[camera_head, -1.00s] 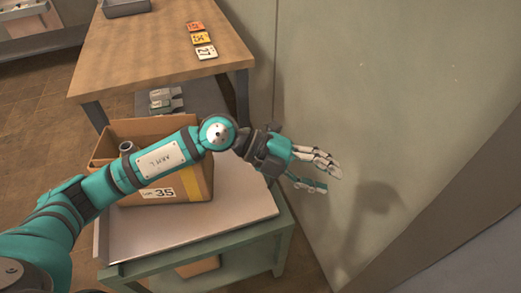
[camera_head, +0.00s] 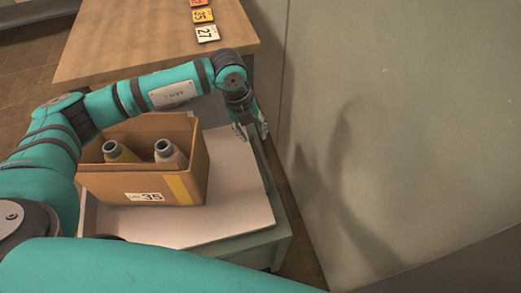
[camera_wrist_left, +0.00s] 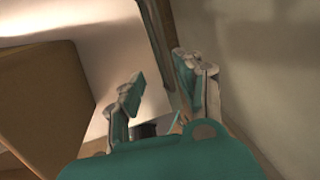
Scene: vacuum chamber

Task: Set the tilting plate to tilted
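The tilting plate (camera_head: 235,215) is a pale grey sheet on a green-framed cart (camera_head: 268,248). It looks about flat; any slight slope is hard to judge. A cardboard box (camera_head: 140,190) marked 35 stands on it, holding two bottles, one yellowish (camera_head: 120,153) and one grey (camera_head: 168,152). My left gripper (camera_head: 252,134) points down at the plate's far right edge. In the left wrist view its fingers (camera_wrist_left: 160,85) are apart and empty, one over the plate (camera_wrist_left: 105,30), the other past its edge. Contact cannot be told. My right gripper is not in view.
A wooden table (camera_head: 130,40) with numbered cards (camera_head: 207,33) stands behind the cart. A grey-green wall (camera_head: 400,120) rises close on the right, with a narrow gap of floor beside the cart. My teal arm link crosses the bottom.

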